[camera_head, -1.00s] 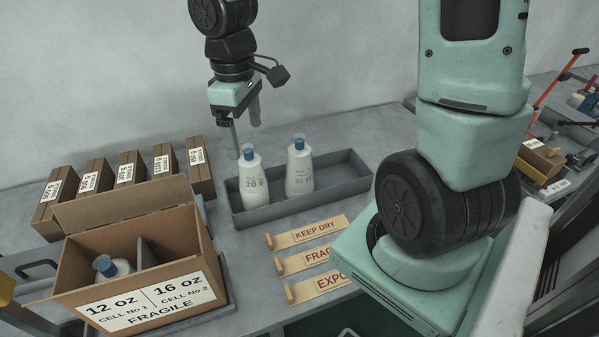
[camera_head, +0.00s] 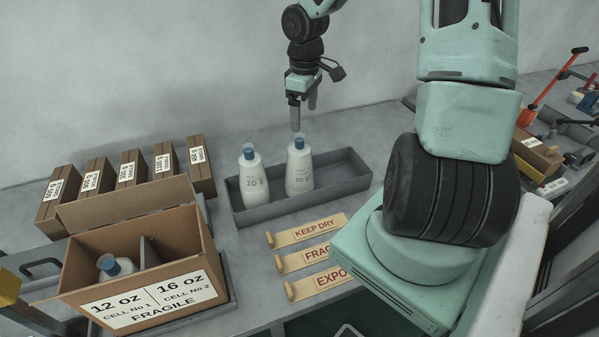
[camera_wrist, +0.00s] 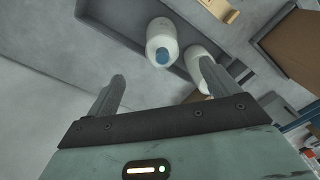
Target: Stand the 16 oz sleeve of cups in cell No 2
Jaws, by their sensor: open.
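Two white bottle-shaped sleeves with blue tops stand upright in a grey tray (camera_head: 345,183): a left one (camera_head: 252,183) and a right one (camera_head: 299,174). Their printed sizes are too small to read surely. My gripper (camera_head: 304,114) is open and empty, above and around the back of the right sleeve. In the wrist view, the right sleeve (camera_wrist: 160,38) shows beyond the fingertips, between the fingers; the left sleeve (camera_wrist: 193,55) is partly behind one finger. The open carton (camera_head: 90,283) is marked 12 oz cell No 1 and 16 oz cell No 2. A blue-topped sleeve (camera_head: 117,266) stands in cell No 1; cell No 2 looks empty, its floor hidden.
A divider (camera_head: 150,252) parts the carton's cells, and its back flap (camera_head: 125,203) stands up. Several small brown boxes (camera_head: 130,170) stand behind it. Label strips (camera_head: 305,232) lie in front of the tray. Tools clutter the far right bench.

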